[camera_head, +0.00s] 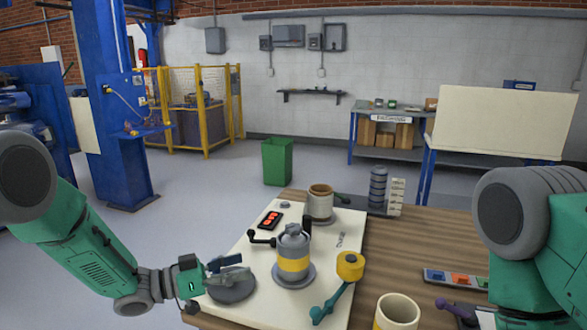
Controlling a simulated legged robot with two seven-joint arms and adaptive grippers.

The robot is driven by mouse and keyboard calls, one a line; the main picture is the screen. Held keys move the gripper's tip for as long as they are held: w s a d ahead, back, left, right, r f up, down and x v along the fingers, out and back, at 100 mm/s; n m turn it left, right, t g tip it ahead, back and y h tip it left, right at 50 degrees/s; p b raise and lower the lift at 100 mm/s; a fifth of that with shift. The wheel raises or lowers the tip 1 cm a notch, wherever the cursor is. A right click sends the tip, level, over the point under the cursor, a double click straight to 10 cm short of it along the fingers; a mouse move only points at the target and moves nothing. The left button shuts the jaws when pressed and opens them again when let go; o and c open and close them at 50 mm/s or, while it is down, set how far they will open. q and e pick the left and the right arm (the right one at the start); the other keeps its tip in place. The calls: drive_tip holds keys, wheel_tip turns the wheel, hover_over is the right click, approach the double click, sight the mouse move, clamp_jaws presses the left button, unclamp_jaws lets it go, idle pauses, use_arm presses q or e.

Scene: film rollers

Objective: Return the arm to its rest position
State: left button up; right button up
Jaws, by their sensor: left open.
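My left arm comes in from the left. Its gripper (236,266) is open and empty. In the picture it sits over a round dark grey disc (232,291) at the left edge of a cream board (327,274); I cannot tell whether it touches. Right of it on the board stands a grey and yellow roller (293,257) on a round grey base. My right arm (535,235) fills the right side; its gripper is not in view.
The board lies on a wooden table (429,237). A yellow piece with a teal handle (347,268), a tan cup-like roller (320,202), a stack of dark discs (378,188), a cream cylinder (397,312) and a coloured button strip (455,279) stand around. A green bin (277,162) is beyond.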

use_arm(q)
drive_tip(key=s+a+f+n+y, duration=0.4)
drive_tip(key=s+f+y, duration=0.3)
drive_tip(key=f, duration=0.4)
drive_tip(key=s+a+f+n+y, duration=0.4)
drive_tip(key=s+f+n, duration=0.1)
drive_tip(key=s+f, duration=0.5)
drive_tip(key=s+a+f+n+g+y, duration=0.1)
drive_tip(key=s+a+g+y, duration=0.3)
drive_tip(key=s, duration=0.9)
drive_tip(key=s+a+f+n+g+y, duration=0.1)
drive_tip(key=s+a+g, duration=0.35)
drive_tip(key=s, duration=0.85)
drive_tip(key=w+f+m+t+b, duration=0.1)
drive_tip(key=w+f+b, duration=0.2)
drive_tip(key=f+b, duration=0.7)
drive_tip(key=shift+d+t, duration=0.25)
drive_tip(key=shift+t, duration=0.1)
